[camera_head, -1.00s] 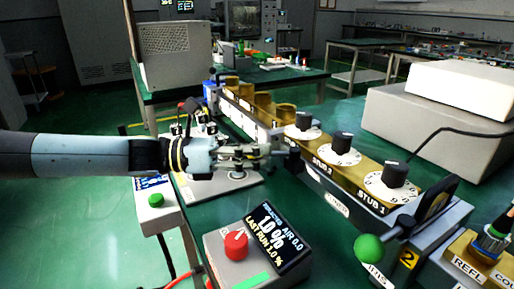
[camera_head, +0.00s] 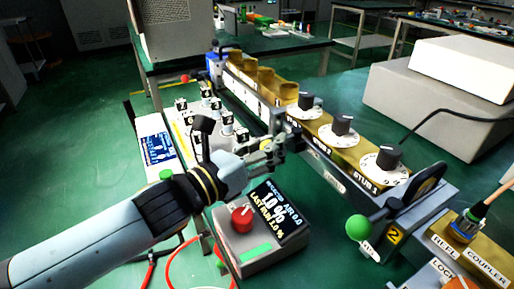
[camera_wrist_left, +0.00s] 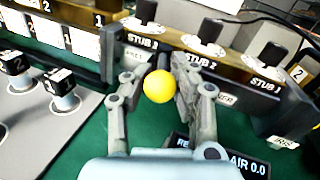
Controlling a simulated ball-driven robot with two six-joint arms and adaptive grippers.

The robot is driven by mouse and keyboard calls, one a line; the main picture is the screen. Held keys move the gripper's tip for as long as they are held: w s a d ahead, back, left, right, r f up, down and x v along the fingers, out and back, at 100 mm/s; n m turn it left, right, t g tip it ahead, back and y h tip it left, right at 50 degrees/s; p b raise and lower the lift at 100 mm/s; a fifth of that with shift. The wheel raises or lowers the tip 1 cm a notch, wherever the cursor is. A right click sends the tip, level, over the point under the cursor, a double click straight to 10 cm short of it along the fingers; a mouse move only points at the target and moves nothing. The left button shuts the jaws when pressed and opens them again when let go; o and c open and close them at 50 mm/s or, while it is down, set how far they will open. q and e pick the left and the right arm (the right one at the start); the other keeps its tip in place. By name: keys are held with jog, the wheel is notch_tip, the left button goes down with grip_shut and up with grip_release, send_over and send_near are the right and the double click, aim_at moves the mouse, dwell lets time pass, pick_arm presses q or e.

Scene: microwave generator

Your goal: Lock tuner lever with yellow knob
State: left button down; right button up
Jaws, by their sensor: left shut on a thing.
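The yellow knob (camera_wrist_left: 158,86) shows in the left wrist view between the two fingers of my left gripper (camera_wrist_left: 158,92). The gripper is shut on it. A short dark piece of the tuner lever (camera_wrist_left: 162,62) shows just behind the knob, against the tuner's front side. In the head view my left gripper (camera_head: 272,148) is at the near side of the long brass tuner (camera_head: 318,127), left of the STUB 2 label. My right gripper is not in view.
A green knob (camera_head: 359,227) on another lever stands at the tuner's near end. A panel with several small posts (camera_head: 227,118) is to the left. Three black stub dials (camera_head: 342,125) top the tuner.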

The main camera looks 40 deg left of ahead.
pick_arm(q)
jog(key=shift+s+d+f+n+y+b, duration=0.25)
jog(key=shift+n+y+b, duration=0.15)
jog(key=shift+y+b, duration=0.25)
jog(key=c, duration=1.5)
grip_release()
jog(key=o, duration=0.5)
jog(key=shift+s+a+r, duration=0.1)
jog(key=shift+s+r, duration=0.05)
jog(key=shift+c, duration=0.2)
jog(key=shift+o, duration=0.3)
jog(key=shift+r, duration=0.1)
jog(key=s, duration=1.1)
jog(key=shift+s+a, duration=0.3)
jog(key=shift+s, duration=0.05)
